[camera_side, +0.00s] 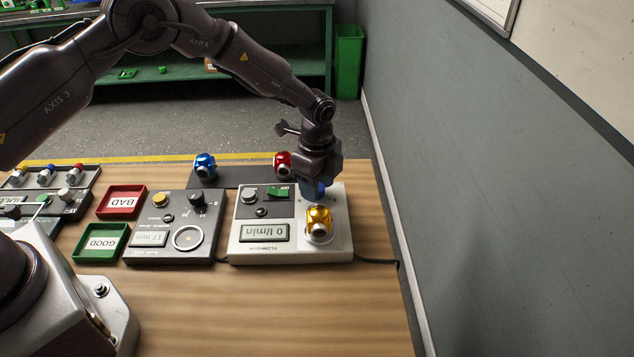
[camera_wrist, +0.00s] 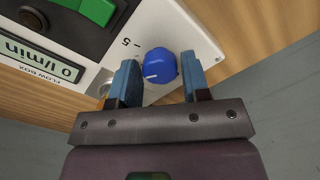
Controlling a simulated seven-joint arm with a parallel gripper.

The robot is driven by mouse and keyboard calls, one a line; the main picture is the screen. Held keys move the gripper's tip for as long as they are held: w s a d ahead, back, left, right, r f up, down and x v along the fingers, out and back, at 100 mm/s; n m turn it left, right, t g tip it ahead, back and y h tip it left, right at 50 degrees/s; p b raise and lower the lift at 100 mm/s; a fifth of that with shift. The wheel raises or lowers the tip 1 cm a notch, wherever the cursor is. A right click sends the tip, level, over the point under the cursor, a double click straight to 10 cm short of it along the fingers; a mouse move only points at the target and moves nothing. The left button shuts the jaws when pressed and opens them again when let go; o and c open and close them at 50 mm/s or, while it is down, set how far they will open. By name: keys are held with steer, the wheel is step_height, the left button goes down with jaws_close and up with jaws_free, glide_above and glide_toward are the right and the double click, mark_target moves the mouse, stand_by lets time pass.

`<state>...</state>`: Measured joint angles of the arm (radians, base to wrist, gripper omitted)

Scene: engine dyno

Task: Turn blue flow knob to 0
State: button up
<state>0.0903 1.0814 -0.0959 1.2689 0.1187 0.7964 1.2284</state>
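The blue flow knob (camera_wrist: 159,66) sits on the white flow box (camera_wrist: 205,52), with a white pointer line toward its lower left side. A scale mark "5" shows to its left. My gripper (camera_wrist: 160,75) has its two blue fingers apart, one on each side of the knob; whether they touch it I cannot tell. In the side view my gripper (camera_side: 312,190) is above the back right of the flow box (camera_side: 340,228), and it hides the knob. The flow display (camera_side: 265,232) reads 0 l/min, and it also shows in the wrist view (camera_wrist: 40,62).
A gold part (camera_side: 319,220) stands on the flow box in front of my gripper. A red part (camera_side: 283,162) and a blue part (camera_side: 205,165) stand behind. A dark gauge box (camera_side: 205,240), a red BAD tray (camera_side: 140,210) and a green GOOD tray (camera_side: 121,252) are to the left. The table front is clear.

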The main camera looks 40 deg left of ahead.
steer(key=c, duration=0.5)
steer(key=shift+n, duration=0.3)
steer(key=n, duration=0.4)
steer(key=shift+n, duration=0.3)
steer(key=n, duration=0.9)
steer(key=shift+n, duration=0.4)
steer(key=n, duration=0.5)
steer(key=shift+n, duration=0.7)
